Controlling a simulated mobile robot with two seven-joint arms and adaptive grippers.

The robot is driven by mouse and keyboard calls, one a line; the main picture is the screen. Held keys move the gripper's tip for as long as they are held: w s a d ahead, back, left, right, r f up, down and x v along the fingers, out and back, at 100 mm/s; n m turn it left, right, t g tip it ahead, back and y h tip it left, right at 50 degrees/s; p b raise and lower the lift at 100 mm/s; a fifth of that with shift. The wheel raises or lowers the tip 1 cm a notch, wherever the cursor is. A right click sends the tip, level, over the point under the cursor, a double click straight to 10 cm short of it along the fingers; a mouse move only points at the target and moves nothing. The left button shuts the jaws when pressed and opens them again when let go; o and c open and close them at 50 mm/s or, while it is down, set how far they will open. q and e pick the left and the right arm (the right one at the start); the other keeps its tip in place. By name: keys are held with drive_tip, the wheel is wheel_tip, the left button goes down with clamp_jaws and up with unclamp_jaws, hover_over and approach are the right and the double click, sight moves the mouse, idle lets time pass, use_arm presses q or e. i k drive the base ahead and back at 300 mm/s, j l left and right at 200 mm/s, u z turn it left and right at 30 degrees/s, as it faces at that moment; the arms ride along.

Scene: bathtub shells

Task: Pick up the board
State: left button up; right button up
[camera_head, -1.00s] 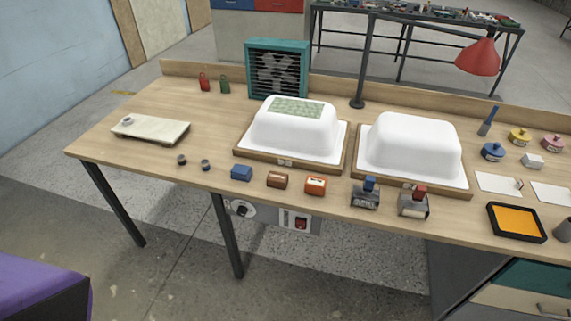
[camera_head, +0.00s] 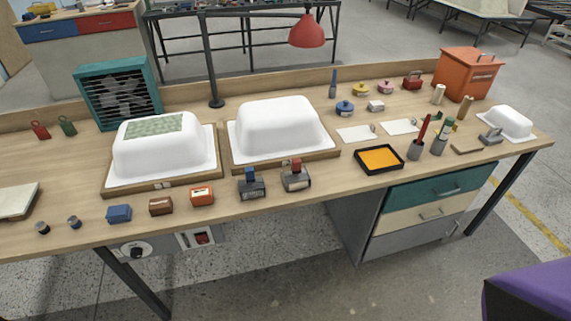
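A pale cream board (camera_head: 17,201) lies flat on the workbench at the left edge of the view, partly cut off by the frame. A much smaller tan flat piece (camera_head: 467,149) lies near the right end of the bench, in front of a small white shell (camera_head: 508,121). I cannot tell for certain which one is the board of the task. Neither of my grippers is in view.
Two white tub shells (camera_head: 164,153) (camera_head: 281,124) on wooden bases fill the bench's middle. Small blocks and rollers (camera_head: 251,185) line the front edge. An orange-filled tray (camera_head: 380,160), cups and an orange box (camera_head: 468,76) stand right. A red lamp (camera_head: 307,31) hangs above.

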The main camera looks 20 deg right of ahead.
sight(470, 145)
drive_tip(key=z, duration=1.8)
drive_tip(key=i+l, duration=0.1)
drive_tip(key=i+j, duration=0.05)
